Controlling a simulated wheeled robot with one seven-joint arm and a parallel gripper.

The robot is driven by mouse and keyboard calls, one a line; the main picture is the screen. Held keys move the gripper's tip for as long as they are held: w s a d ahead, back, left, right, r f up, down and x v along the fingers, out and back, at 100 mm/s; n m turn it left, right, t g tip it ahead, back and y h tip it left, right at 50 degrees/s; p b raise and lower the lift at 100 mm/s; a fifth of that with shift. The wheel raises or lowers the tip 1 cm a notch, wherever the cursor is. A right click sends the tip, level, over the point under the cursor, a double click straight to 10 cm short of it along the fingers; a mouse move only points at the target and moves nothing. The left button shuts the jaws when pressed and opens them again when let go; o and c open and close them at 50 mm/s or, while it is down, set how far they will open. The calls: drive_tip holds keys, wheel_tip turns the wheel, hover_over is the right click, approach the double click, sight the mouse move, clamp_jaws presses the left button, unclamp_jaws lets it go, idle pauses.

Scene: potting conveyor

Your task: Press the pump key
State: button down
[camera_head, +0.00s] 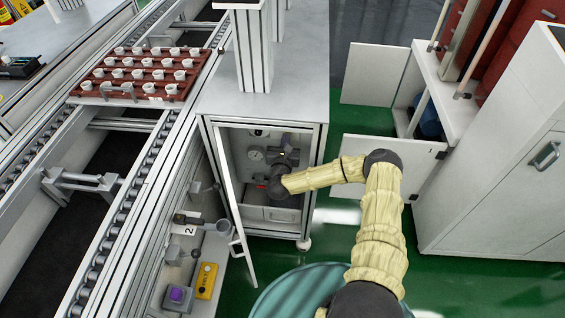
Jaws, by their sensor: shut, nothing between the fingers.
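My gripper (275,188) is a dark shape at the end of my yellow-sleeved arm. It is inside the open grey cabinet (318,170), in front of its back wall. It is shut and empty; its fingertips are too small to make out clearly. A small red part (262,186) shows just left of it; I cannot tell whether they touch. I cannot pick out the pump key for certain. Inside the cabinet are a round gauge (257,154), a small dark fitting (258,132) and grey pipework (290,143), partly hidden by my gripper.
The cabinet door (232,210) stands open at the left. Beyond it are a yellow button box (206,281) and a purple button (177,295). A red tray (105,88) of white pots sits on the conveyor (150,165). A white cabinet (490,170) stands right.

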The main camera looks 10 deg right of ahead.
drive_tip(key=v, duration=1.2)
drive_tip(key=shift+s+p, duration=0.4)
drive_tip(key=shift+w, duration=0.2)
